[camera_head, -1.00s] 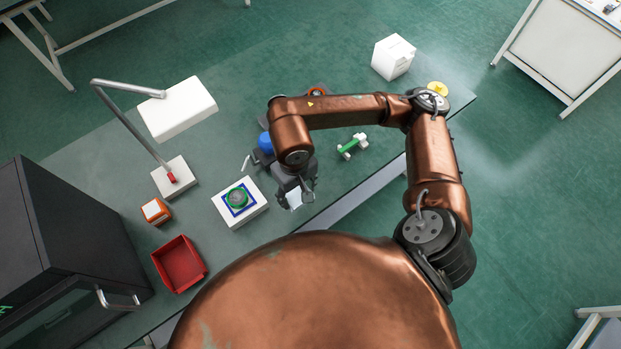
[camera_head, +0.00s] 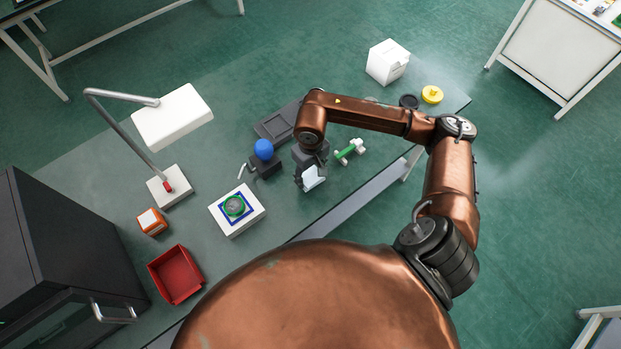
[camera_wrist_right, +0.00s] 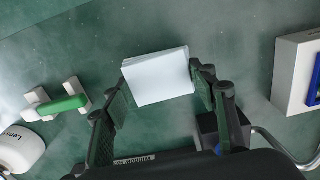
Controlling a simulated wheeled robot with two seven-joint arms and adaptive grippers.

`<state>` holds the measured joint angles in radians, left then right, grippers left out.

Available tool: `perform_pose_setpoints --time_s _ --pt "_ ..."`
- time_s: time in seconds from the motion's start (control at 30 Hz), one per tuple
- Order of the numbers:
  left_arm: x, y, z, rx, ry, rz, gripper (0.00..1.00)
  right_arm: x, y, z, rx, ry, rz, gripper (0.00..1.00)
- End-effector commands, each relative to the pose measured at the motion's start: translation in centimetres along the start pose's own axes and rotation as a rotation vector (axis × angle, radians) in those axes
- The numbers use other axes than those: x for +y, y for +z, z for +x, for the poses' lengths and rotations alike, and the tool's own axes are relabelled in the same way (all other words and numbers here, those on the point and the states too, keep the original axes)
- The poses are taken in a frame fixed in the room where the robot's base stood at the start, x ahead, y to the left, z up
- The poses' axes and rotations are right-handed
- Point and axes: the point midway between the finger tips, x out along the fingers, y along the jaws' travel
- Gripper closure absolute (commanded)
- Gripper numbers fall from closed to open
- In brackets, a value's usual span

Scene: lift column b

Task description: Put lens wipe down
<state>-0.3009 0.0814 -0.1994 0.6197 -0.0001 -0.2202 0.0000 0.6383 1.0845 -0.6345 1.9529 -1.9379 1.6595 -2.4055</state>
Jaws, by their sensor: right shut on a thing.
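The lens wipe (camera_head: 314,179) is a small white sheet in my right gripper (camera_head: 309,174), above the near edge of the grey-green bench (camera_head: 330,193). In the right wrist view the lens wipe (camera_wrist_right: 157,78) sits flat and pale between the two dark fingers of my right gripper (camera_wrist_right: 161,84), which is shut on it. The bench surface shows below it; I cannot tell the exact height. My left gripper is in neither view.
A green-handled tool (camera_head: 347,153) on white rests lies right of the gripper. A blue ball (camera_head: 263,149) on a black base and a white block (camera_head: 238,222) with a green ring stand left. A red bin (camera_head: 176,275), orange box (camera_head: 151,222) and lamp (camera_head: 172,117) are farther left.

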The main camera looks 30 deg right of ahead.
Motion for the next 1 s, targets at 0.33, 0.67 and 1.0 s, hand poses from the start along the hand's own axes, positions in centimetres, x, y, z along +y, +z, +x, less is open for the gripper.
perform_pose_setpoints --time_s 0.33,0.67,1.0 --pt "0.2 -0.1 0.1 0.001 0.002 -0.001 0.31 0.3 -0.1 3.5 -0.001 0.002 0.000 0.55" --pt "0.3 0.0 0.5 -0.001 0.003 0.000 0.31 0.3 -0.1 3.8 -0.002 0.002 0.000 0.45" --pt "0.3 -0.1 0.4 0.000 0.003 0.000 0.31 0.3 -0.1 3.7 -0.001 0.002 0.001 0.30"
